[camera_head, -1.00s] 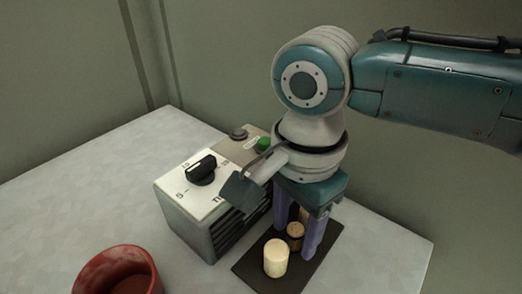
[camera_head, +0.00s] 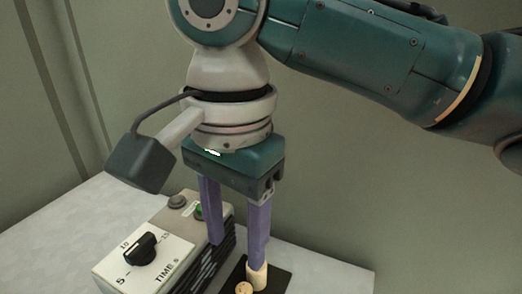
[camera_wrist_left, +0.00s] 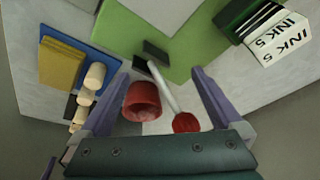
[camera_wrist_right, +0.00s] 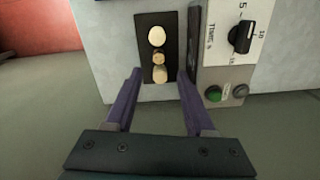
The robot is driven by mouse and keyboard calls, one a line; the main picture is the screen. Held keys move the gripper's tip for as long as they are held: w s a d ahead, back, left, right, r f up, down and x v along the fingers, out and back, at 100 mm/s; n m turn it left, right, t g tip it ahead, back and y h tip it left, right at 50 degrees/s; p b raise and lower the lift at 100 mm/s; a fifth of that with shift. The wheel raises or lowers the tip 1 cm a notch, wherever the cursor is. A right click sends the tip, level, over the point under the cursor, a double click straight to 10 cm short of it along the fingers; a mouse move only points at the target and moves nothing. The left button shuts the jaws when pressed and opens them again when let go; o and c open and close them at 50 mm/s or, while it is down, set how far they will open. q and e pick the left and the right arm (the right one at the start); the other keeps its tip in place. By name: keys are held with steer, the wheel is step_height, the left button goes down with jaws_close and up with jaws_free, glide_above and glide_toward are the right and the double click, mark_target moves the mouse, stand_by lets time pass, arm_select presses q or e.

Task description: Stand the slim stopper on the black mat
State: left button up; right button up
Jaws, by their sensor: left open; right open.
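The black mat (camera_wrist_right: 146,76) lies beside the timer and bears three pale cork stoppers in a row in the right wrist view. The slim stopper (camera_wrist_right: 158,57) is the narrow middle one, between a wider stopper (camera_wrist_right: 157,35) and another (camera_wrist_right: 159,73) nearer my gripper. They appear upright. My right gripper (camera_wrist_right: 157,80) is open and empty, above the mat. In the head view (camera_head: 236,254) one fingertip overlaps a pale stopper (camera_head: 258,278); the frame's bottom edge cuts off the mat. My left gripper (camera_wrist_left: 158,80) is open and empty, showing only in its own wrist view.
The timer (camera_head: 150,254) stands close beside the mat.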

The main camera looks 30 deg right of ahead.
steer(key=s+a+f+n+t+y, duration=0.25)
steer(key=s+f+n, duration=0.25)
steer(key=s+n, duration=0.3)
steer(key=s+d+n+t+h, duration=0.1)
steer(key=s+d+n+h, duration=0.1)
steer(key=s+d+n, duration=0.4)
steer(key=s+d, duration=0.2)
steer(key=d, duration=0.3)
steer(key=shift+d+f, duration=0.2)
steer(key=shift+f, duration=0.05)
arm_select(q)
steer(key=shift+r, duration=0.1)
arm_select(e)
steer(key=shift+r+h, duration=0.15)
steer(key=shift+h, duration=0.1)
arm_select(q)
step_height(320, 180, up, 45)
steer(key=p, duration=4.4)
steer(key=shift+f+p, duration=0.2)
steer(key=shift+p, duration=0.15)
arm_select(e)
step_height(320, 180, up, 44)
steer(key=shift+r, duration=0.25)
